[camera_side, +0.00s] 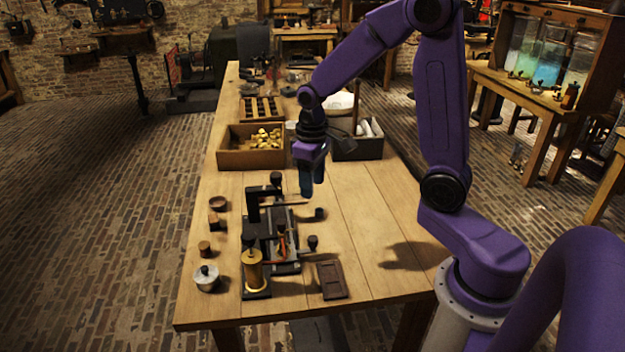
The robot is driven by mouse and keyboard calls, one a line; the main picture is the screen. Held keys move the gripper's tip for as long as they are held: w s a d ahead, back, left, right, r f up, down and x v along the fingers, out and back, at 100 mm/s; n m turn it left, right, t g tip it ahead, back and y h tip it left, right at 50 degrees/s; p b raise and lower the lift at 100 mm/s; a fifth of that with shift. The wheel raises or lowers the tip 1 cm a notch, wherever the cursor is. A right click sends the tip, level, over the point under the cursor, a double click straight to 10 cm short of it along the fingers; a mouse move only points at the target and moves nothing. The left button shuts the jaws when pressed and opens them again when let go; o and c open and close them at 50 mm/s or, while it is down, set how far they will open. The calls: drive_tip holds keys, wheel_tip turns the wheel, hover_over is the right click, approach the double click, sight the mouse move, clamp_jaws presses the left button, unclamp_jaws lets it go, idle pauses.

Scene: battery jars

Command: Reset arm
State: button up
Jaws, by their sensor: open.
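My gripper (312,188) hangs from my purple arm, pointing down above the middle of the wooden table (360,225). It is open and I see nothing between its fingers. It is behind and right of a black apparatus (285,240) with upright posts. A brass cylinder (253,270) stands at the apparatus's front left. The gap between the fingers is small in this view.
A wooden box (228,160) of brass pieces and a dark box (352,150) with white items stand behind my gripper. A lidded pot (207,278) and small round pieces lie at the left edge. A dark slab (332,279) lies front right. The table's right side is clear.

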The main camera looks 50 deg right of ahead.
drive_tip(key=s+a+r+n, duration=0.2)
drive_tip(key=s+a+n, duration=0.2)
drive_tip(key=s, duration=0.7)
drive_tip(key=s+a+r+n, duration=0.2)
drive_tip(key=s+a+n, duration=0.3)
drive_tip(key=s, duration=0.7)
drive_tip(key=shift+s+a+n, duration=0.15)
drive_tip(key=shift+s+n, duration=0.15)
drive_tip(key=shift+n, duration=0.4)
idle(1.0)
